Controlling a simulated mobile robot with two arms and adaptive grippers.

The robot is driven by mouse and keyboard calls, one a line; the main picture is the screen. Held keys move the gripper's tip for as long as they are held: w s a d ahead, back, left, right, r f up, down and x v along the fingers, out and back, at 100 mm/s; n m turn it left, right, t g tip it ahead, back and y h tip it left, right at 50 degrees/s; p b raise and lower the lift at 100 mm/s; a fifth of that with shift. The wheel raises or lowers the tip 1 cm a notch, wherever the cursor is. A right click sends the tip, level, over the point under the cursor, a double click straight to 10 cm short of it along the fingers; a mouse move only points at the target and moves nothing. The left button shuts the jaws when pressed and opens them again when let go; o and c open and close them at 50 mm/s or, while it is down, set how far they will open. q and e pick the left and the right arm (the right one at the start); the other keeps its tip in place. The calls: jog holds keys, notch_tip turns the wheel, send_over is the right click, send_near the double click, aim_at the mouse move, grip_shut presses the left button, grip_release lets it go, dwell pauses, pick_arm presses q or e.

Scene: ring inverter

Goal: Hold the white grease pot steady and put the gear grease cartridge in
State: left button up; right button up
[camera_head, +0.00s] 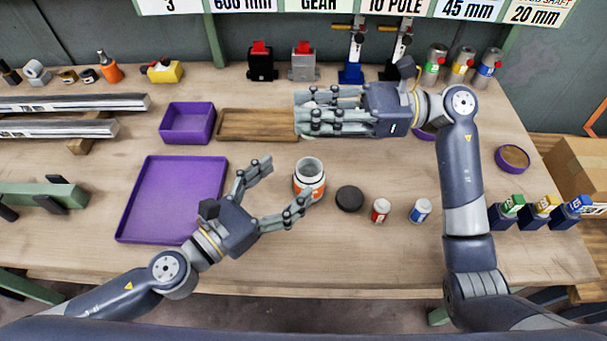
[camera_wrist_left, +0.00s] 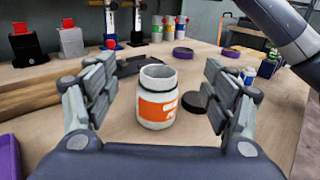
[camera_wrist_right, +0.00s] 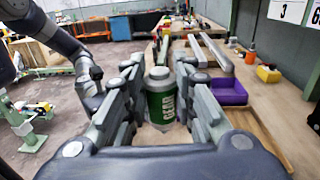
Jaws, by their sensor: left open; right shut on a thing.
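The white grease pot (camera_head: 309,178) stands upright and open on the bench, with an orange label. In the left wrist view the pot (camera_wrist_left: 157,97) sits between the fingers with space on both sides. My left gripper (camera_head: 283,185) is open around the pot's near left side, not visibly touching it. My right gripper (camera_head: 312,112) is shut on the gear grease cartridge (camera_wrist_right: 161,98), a green and white cylinder marked GEAR in the right wrist view. In the head view the fingers hide most of the cartridge.
A black lid (camera_head: 349,198) lies right of the pot. Small red (camera_head: 381,210) and blue (camera_head: 420,210) containers stand further right. A purple tray (camera_head: 122,226) lies left, with a purple bin (camera_head: 187,122) and a wooden tray (camera_head: 240,125) behind. The bench between pot and wooden tray is clear.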

aim_at(299, 186)
pick_arm(q)
jog(key=shift+f, duration=2.7)
jog(key=shift+x, duration=3.7)
jog(key=c, duration=1.2)
jog(key=shift+f, duration=0.1)
pick_arm(e)
jog(key=f+m+t, duration=0.1)
jog(key=t, duration=0.1)
jog(key=f+m+t, duration=0.1)
jog(key=f+t, duration=0.1)
jog(key=shift+w+a+m, duration=0.15)
jog(key=shift+a+m, duration=0.15)
jog(key=shift+a, duration=0.1)
jog(key=shift+f+m+t+h, duration=0.3)
jog(key=shift+m+t, duration=0.3)
jog(key=shift+t, duration=0.4)
jog(key=shift+d+f+m+t, duration=0.1)
jog(key=shift+f+m+t, duration=0.05)
jog(key=shift+m+t, duration=0.45)
jog(key=shift+s+d+m+t+h, duration=0.2)
jog(key=shift+m+t+h, duration=0.2)
jog(key=shift+t, duration=0.3)
jog(key=shift+s+d+m+t+h, duration=0.15)
jog(key=shift+m+t+h, duration=0.25)
jog(key=shift+t, duration=0.3)
jog(key=shift+w, duration=0.1)
